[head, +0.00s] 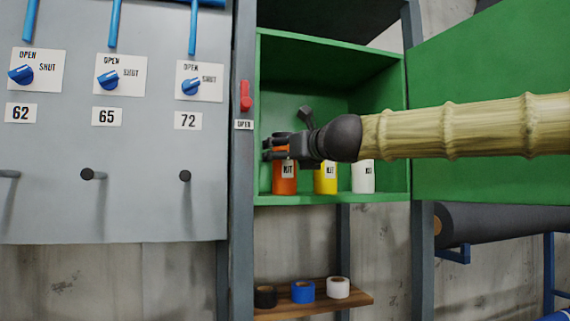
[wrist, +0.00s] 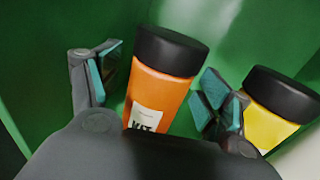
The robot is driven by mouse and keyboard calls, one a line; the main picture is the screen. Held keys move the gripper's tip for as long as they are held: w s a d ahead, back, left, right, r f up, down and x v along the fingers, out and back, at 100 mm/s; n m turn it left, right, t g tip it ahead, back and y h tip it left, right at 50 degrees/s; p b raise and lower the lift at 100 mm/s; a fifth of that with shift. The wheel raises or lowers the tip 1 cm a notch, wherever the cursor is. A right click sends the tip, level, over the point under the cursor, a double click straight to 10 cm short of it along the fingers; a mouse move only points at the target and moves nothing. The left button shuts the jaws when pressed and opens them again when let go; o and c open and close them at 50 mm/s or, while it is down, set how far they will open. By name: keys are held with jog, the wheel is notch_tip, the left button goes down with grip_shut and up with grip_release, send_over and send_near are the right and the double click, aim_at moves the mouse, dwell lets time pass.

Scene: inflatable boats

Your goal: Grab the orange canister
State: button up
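The orange canister (head: 282,184) with a black lid and a white KIT label stands at the left on the floor of a green cabinet. In the head view my gripper (head: 272,147) is in front of its upper part and hides the lid. In the wrist view the orange canister (wrist: 162,90) is between the two teal-padded fingers of my gripper (wrist: 162,64). The gripper is open, with a small gap visible on each side of the canister.
A yellow canister (head: 325,181) stands close to the right, just beyond my right finger, and a white canister (head: 363,178) stands past it. The green cabinet (head: 330,198) has its door (head: 490,70) swung open at right. Tape rolls sit on a wooden shelf (head: 350,299) below.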

jog(key=shift+w, duration=0.1)
jog(key=c, duration=1)
jog(key=shift+c, duration=0.3)
jog(key=shift+r, duration=0.1)
